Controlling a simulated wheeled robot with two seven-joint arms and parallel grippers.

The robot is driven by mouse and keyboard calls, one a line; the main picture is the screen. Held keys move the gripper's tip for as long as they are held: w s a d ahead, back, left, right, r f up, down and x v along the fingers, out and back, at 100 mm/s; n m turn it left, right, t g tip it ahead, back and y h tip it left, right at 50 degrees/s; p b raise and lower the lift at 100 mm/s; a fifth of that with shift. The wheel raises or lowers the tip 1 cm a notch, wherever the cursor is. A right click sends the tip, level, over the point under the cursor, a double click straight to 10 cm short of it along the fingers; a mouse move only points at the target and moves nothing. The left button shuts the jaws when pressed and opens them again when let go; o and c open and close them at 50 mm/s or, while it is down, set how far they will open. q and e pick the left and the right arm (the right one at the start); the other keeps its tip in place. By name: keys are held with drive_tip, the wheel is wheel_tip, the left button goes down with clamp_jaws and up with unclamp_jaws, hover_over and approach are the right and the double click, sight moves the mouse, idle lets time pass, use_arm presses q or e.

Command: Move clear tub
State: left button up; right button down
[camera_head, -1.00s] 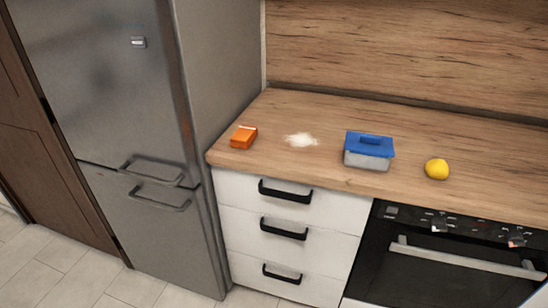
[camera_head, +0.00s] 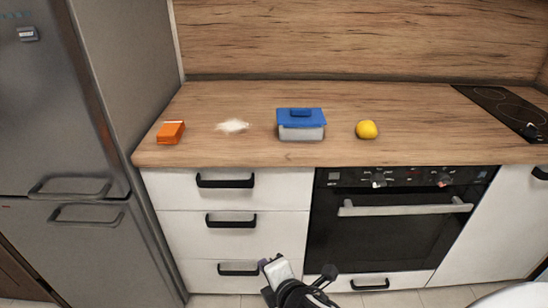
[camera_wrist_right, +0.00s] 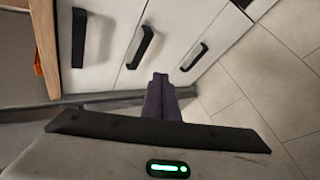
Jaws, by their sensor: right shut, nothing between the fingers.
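My right gripper (camera_wrist_right: 160,78) shows in the right wrist view, shut and empty, low in front of the white drawers. In the head view a dark and white part of my arm shows at the bottom middle, well below the counter and the tub; its fingertips cannot be made out there. My left gripper is not in view.
A dark hob (camera_head: 500,105) is at the right. Below are drawers (camera_head: 255,199) with protruding handles and an oven (camera_head: 400,220); a fridge (camera_head: 75,130) stands left.

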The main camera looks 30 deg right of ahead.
drive_tip(key=w+d+r+n+t+h+b, duration=0.2)
drive_tip(key=w+d+r+n+h, duration=0.1)
drive_tip(key=w+d+r+n, duration=0.35)
drive_tip(key=n+t+h+b, duration=0.2)
drive_tip(key=n+h+b, duration=0.1)
drive_tip(key=n+h, duration=0.2)
approach(281, 133)
drive_tip(key=x, duration=0.6)
drive_tip(key=shift+w+d+b, duration=0.1)
drive_tip(key=shift+w+b, duration=0.15)
drive_tip(key=shift+b, duration=0.1)
